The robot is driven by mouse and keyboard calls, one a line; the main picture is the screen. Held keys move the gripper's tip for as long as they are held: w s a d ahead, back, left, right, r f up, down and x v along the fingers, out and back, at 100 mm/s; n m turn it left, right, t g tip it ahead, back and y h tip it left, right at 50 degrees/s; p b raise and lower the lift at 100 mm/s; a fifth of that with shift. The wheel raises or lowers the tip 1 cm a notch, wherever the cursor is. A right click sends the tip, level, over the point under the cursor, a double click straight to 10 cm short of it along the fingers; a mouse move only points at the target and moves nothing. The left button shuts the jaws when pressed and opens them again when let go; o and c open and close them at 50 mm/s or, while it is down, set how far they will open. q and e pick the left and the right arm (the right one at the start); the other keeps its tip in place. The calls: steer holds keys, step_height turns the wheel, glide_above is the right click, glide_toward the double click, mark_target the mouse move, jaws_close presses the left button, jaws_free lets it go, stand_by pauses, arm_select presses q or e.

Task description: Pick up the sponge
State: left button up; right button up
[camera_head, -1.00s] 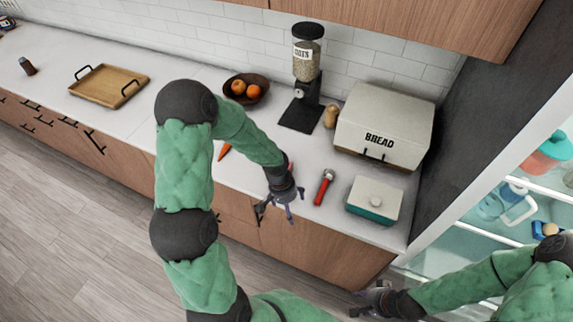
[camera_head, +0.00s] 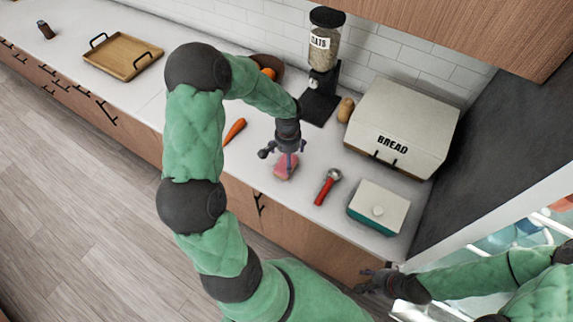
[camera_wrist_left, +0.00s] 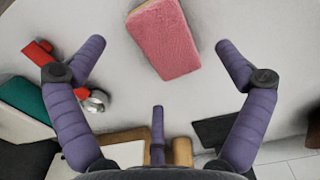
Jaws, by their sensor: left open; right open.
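A pink sponge (camera_head: 286,166) lies on the white counter near its front edge, between a carrot and a red-handled tool. It also shows in the left wrist view (camera_wrist_left: 165,38), top centre, with a tan edge. My left gripper (camera_head: 284,158) is above the sponge, pointing down, and partly covers it in the head view. In the left wrist view its fingers (camera_wrist_left: 160,55) are spread wide with nothing between them, and the sponge lies apart from them. My right gripper (camera_head: 372,281) is open and empty at the lower right, below the counter's front edge.
The red-handled tool (camera_head: 327,187) and a teal box with a white lid (camera_head: 379,207) lie right of the sponge. The carrot (camera_head: 235,130) is to its left. A bread box (camera_head: 402,125), oats dispenser (camera_head: 322,70) and fruit bowl stand behind. A wooden tray (camera_head: 122,57) is far left.

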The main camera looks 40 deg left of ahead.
arm_select(q)
steer(key=shift+w+d+f, duration=0.15)
steer(key=shift+f, duration=2.6)
steer(key=c, duration=0.9)
